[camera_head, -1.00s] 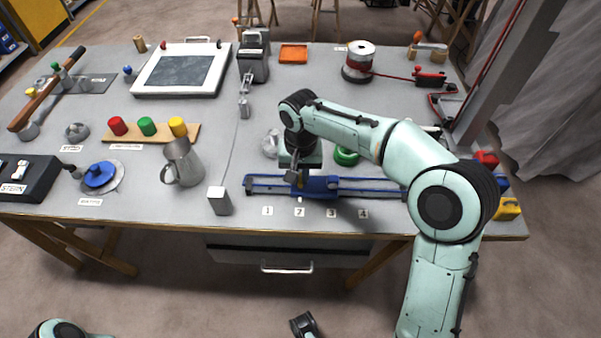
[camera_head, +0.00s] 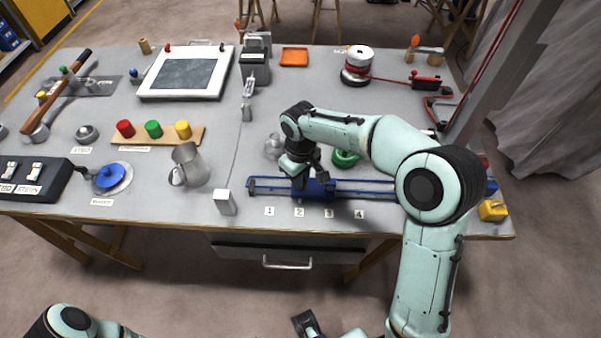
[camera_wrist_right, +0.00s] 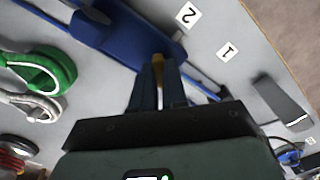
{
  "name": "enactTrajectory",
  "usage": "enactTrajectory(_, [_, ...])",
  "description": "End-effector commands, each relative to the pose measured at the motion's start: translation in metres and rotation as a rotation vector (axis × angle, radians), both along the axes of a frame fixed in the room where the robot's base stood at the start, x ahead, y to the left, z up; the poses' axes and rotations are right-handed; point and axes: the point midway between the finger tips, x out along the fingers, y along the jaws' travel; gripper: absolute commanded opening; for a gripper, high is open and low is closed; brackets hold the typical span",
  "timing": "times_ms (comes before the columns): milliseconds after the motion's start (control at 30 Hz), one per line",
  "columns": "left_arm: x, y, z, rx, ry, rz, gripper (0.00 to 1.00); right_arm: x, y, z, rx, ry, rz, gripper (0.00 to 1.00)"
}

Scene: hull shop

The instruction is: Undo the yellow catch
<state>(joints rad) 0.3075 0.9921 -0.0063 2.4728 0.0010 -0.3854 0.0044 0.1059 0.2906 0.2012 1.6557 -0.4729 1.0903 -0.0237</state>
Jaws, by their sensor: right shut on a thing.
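The yellow catch (camera_head: 493,210) is a small yellow block at the table's front right corner in the head view, below my right elbow. My right gripper (camera_head: 303,182) is well to its left, at the blue carriage (camera_head: 318,189) on the rail. In the wrist view the right gripper (camera_wrist_right: 159,88) has its fingers closed on a small tan knob (camera_wrist_right: 158,63) at the edge of the blue carriage (camera_wrist_right: 125,38). The yellow catch is not in the wrist view. A dark piece at the bottom edge of the head view looks like my left gripper (camera_head: 307,324); its jaws cannot be made out.
The blue rail (camera_head: 370,188) runs along the front edge, with number tags before it. A green ring (camera_head: 345,158) lies behind it. A white block (camera_head: 225,202) and a metal jug (camera_head: 190,166) stand left. My right forearm and elbow span the space toward the yellow catch.

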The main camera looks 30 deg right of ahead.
Motion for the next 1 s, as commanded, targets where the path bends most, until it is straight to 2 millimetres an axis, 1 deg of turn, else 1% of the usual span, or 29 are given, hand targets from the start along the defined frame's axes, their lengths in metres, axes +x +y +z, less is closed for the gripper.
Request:
enactTrajectory(33, [0.002, 0.000, 0.005, 0.000, -0.002, 0.000, 0.50, 0.001, 0.000, 0.004, 0.000, -0.003, 0.045, 0.00])
enactTrajectory(100, [0.003, 0.000, 0.009, 0.000, -0.004, 0.000, 0.50, 0.001, 0.000, 0.004, -0.001, -0.004, 0.111, 0.00])
enactTrajectory(600, [0.012, 0.000, 0.033, 0.000, -0.015, 0.000, 0.50, 0.002, 0.000, 0.004, 0.000, -0.007, 0.551, 0.00])
enactTrajectory(800, [0.014, 0.000, 0.039, 0.000, -0.017, -0.001, 0.50, 0.002, 0.000, 0.003, -0.001, -0.007, 0.666, 0.00])
enactTrajectory(1000, [0.016, 0.000, 0.042, 0.000, -0.019, 0.000, 0.50, 0.002, 0.000, 0.003, -0.002, -0.008, 0.735, 0.00])
